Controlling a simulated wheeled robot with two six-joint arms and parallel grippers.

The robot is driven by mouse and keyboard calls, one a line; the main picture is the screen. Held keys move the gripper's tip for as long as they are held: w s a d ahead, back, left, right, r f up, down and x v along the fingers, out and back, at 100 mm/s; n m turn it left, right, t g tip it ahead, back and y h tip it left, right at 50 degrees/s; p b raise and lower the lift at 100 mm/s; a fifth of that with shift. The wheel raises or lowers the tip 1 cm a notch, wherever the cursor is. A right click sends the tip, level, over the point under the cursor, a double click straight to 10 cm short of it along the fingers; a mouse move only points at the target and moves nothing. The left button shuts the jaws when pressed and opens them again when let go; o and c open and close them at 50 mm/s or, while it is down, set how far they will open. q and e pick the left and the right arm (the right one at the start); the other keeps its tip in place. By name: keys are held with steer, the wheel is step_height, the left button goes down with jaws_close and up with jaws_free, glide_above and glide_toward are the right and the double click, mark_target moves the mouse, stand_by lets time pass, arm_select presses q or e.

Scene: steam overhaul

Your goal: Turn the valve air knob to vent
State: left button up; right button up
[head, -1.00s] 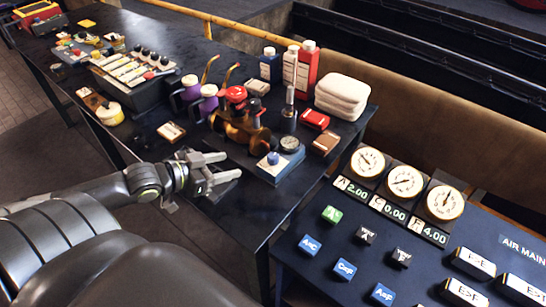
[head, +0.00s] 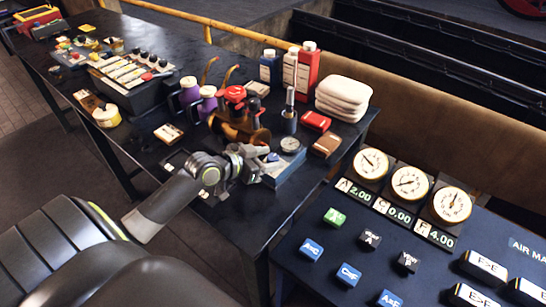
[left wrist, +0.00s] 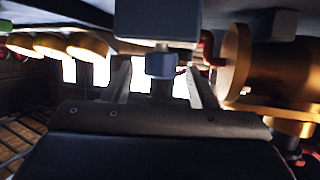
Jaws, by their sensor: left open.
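The valve air knob (head: 272,157) is a small blue knob on a blue box (head: 291,168), with a round gauge (head: 290,145) at the box's back. My left gripper (head: 262,160) is at the box's left side, close to the knob and partly hiding it. In the left wrist view the knob (left wrist: 161,65) shows between the two spread fingers of my left gripper (left wrist: 160,82), with a gap on each side. The box (left wrist: 158,20) fills the top of that view, which looks upside down. The gripper is open and holds nothing. My right gripper is not in view.
A brass valve with red handwheels (head: 236,125) stands just behind the gripper. A gauge panel (head: 330,250) with labelled buttons is at right. The table front right of the gripper is clear.

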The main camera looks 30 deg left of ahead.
arm_select(q)
steer(key=shift+x, duration=1)
